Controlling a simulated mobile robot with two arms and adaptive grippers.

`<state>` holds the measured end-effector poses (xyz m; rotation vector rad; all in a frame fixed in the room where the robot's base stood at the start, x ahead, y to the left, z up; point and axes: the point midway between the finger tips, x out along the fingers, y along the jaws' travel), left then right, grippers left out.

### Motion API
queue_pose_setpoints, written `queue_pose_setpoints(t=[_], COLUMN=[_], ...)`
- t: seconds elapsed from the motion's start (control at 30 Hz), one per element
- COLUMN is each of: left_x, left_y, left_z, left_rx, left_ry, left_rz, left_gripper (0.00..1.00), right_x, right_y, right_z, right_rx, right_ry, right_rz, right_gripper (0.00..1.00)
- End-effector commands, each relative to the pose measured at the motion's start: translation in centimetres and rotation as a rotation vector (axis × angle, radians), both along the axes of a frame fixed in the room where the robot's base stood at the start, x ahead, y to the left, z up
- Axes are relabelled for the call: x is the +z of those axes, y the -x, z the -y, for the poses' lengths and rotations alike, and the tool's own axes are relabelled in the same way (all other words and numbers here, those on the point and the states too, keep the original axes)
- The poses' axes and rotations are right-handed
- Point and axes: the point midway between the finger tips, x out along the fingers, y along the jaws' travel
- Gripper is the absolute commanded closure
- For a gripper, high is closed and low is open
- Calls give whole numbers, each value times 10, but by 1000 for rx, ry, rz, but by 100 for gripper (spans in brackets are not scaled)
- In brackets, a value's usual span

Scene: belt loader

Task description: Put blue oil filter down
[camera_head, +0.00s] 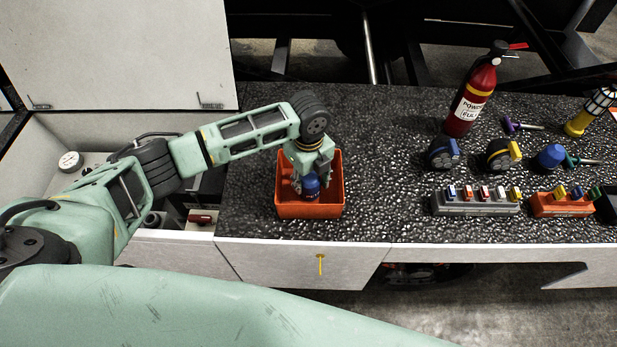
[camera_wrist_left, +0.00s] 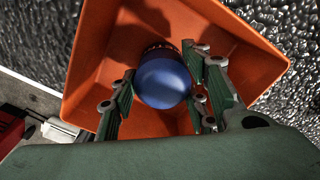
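The blue oil filter (camera_head: 310,187) is inside the orange bin (camera_head: 310,211), below my left gripper (camera_head: 308,172). In the left wrist view the filter (camera_wrist_left: 163,82) shows its rounded blue end, with the bin (camera_wrist_left: 85,60) around it. The fingers of my left gripper (camera_wrist_left: 160,75) lie close along both sides of the filter and appear shut on it. Whether the filter touches the bin's floor cannot be told. My right gripper is not in view.
A red fire extinguisher (camera_head: 472,92) stands on the dark speckled counter (camera_head: 390,205). The counter just right of the bin is clear.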

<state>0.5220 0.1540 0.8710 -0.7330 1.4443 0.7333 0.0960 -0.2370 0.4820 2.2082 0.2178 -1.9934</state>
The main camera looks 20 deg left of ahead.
Motion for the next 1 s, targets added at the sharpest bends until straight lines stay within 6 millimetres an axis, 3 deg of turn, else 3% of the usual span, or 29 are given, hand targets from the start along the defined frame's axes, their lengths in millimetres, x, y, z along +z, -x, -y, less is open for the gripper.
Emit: queue_pose_setpoints(t=[0.17,0.57,1.0], left_x=[0,6,92], left_y=[0,-1,-2], left_z=[0,0,0], left_rx=[0,0,0], left_ry=[-1,0,1], left_rz=[-1,2,5], left_gripper=[40,40,40], right_x=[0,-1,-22], right_y=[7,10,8], right_z=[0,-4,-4], right_rx=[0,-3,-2], right_ry=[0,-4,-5], right_rz=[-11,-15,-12], right_gripper=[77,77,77])
